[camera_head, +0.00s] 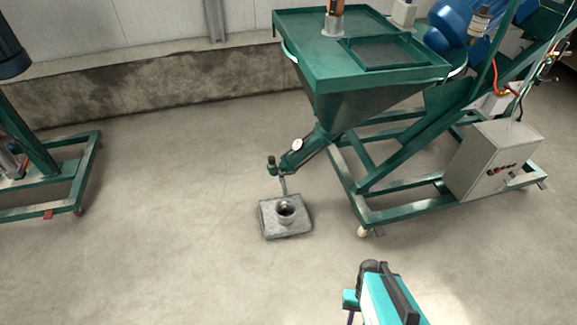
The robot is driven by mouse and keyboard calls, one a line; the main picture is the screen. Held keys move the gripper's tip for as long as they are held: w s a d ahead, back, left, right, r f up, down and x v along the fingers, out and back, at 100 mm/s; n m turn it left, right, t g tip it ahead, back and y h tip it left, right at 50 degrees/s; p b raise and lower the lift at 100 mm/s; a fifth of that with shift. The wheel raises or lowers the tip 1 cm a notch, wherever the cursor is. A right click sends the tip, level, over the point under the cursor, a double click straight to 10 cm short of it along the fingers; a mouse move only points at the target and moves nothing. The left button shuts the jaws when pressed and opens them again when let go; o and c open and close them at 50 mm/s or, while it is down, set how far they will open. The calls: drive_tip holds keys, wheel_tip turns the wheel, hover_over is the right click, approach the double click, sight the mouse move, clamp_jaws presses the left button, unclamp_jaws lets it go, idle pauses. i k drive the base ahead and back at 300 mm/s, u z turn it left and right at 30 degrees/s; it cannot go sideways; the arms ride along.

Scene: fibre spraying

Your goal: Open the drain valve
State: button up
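A green hopper machine (345,82) stands in the upper middle. A green outlet pipe (310,148) slopes down to the left from its base. A round white gauge (297,145) sits on this pipe. At the pipe's lower end is a small dark fitting (271,164), which looks like the drain valve; whether it is open or shut is too small to tell. A teal and black part at the bottom right appears to be my arm; no gripper fingers show.
A grey control box (493,160) with buttons stands at the right on the machine's green frame (405,211). A blue motor (453,27) is behind. Another green frame (48,205) stands at the left. The concrete floor in front is clear.

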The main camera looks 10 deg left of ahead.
sight(287, 173)
drive_tip(key=u, duration=0.25)
drive_tip(key=i, duration=1.05)
drive_tip(key=u, duration=0.55)
